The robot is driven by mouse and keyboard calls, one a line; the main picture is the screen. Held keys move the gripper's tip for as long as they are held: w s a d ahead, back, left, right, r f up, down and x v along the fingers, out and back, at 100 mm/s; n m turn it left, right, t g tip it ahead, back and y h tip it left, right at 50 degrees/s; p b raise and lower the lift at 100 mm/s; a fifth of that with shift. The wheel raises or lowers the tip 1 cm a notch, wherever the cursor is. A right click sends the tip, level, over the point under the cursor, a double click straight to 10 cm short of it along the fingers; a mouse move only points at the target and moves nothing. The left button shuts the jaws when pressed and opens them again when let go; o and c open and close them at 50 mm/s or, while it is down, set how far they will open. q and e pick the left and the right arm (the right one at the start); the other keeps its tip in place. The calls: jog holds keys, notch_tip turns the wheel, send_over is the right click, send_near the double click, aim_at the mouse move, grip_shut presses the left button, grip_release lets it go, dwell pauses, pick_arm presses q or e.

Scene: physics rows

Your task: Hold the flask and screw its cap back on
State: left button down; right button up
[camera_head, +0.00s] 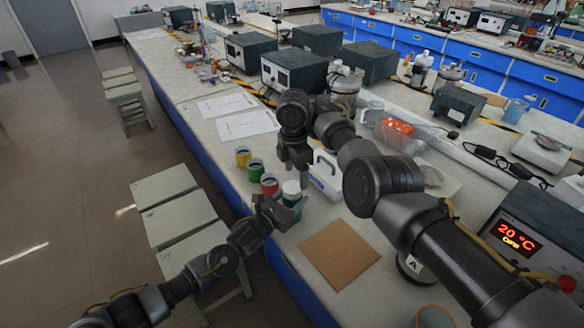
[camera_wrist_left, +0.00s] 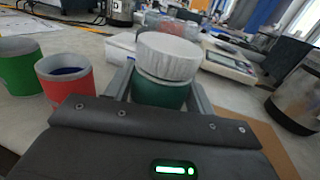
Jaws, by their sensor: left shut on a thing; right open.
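The flask (camera_head: 292,201) is dark green with a white cap (camera_head: 291,187) and stands near the table's left edge. In the left wrist view the flask's green body (camera_wrist_left: 160,94) is between the fingers of my left gripper (camera_wrist_left: 160,100), which is shut on it. The broad cap (camera_wrist_left: 168,56) sits on top of the flask there, looking slightly tilted; I cannot tell whether its thread is engaged. In the head view my left gripper (camera_head: 284,211) reaches the flask from the front left. My right gripper (camera_head: 295,166) is open and empty, pointing down above and behind the flask, apart from the cap.
A red cup (camera_head: 269,184), a green cup (camera_head: 256,171) and a yellow cup (camera_head: 242,157) stand in a row along the edge. A white handled box (camera_head: 326,176) is right of the flask. A brown mat (camera_head: 340,254) lies in front, bare. A display unit (camera_head: 520,240) stands far right.

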aim_at(292, 187)
jog(key=shift+n, duration=0.8)
jog(key=r, duration=0.2)
jog(key=s+a+r, duration=0.1)
jog(key=r, duration=0.1)
jog(key=shift+f, duration=4.05)
jog(key=c, duration=1)
jog(key=m, duration=0.3)
